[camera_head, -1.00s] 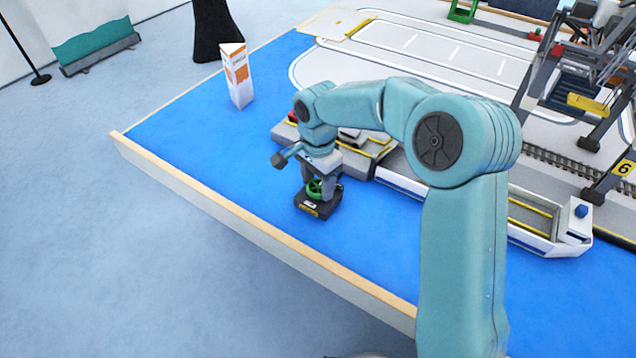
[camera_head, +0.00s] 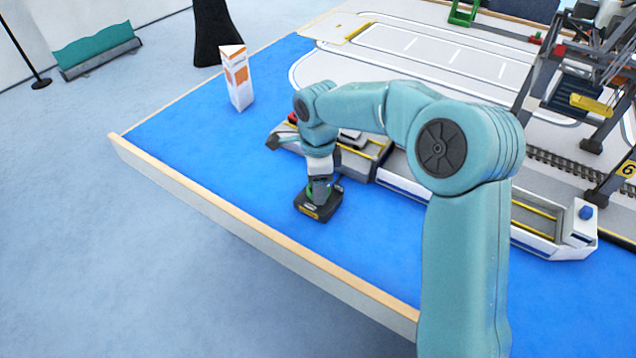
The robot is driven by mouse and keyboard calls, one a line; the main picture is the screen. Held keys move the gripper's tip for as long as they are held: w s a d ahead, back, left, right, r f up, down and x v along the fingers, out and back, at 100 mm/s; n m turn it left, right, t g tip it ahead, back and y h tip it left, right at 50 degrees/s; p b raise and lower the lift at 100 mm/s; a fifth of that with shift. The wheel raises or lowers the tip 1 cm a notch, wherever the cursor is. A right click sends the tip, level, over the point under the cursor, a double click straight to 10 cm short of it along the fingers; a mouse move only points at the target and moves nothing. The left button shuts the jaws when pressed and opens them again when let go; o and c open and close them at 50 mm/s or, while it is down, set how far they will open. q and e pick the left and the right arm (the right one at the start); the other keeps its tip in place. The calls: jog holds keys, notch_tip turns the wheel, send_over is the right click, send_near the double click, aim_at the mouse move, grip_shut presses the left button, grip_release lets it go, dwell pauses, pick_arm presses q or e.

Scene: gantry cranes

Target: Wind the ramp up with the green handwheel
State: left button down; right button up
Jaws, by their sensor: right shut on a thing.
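The green handwheel (camera_head: 309,191) sits on a small dark box (camera_head: 318,207) with a yellow label, on the blue table surface. My right gripper (camera_head: 320,192) points down over the box, shut on the handwheel and hiding most of it. A long grey and white vessel (camera_head: 400,183) with yellow stripes lies just behind the box. The ramp is not clear to me; the vessel's left end is partly hidden by my right wrist. My left gripper is out of view.
A white and orange triangular sign (camera_head: 238,78) stands on the table at the left. A raised wooden edge (camera_head: 250,235) runs along the front. A crane (camera_head: 585,80) and rails stand at the right. Blue surface left of the box is clear.

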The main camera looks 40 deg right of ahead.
jog(key=shift+w+d+r, duration=0.1)
jog(key=shift+r, duration=0.15)
jog(key=o, duration=1.1)
jog(key=shift+c, duration=0.2)
jog(key=shift+f, duration=0.1)
notch_tip(320, 180, up, 16)
jog(key=p, duration=0.3)
jog(key=shift+r, duration=0.2)
